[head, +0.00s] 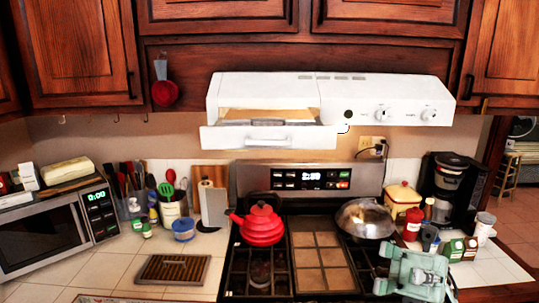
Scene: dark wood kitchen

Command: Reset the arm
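My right gripper (411,272), pale grey-green, is at the lower right, over the right front part of the stove (322,271). It is seen from above and behind. Its fingertips do not show clearly, so I cannot tell whether it is open or shut, and no held object is visible. My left gripper and arm are not in the head view.
A red kettle (262,226) and a lidded metal pan (365,218) stand on the stove. A coffee maker (447,186), red bottle (413,224) and small jars are close to my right gripper. A white panel (268,138) juts from the range hood (350,97).

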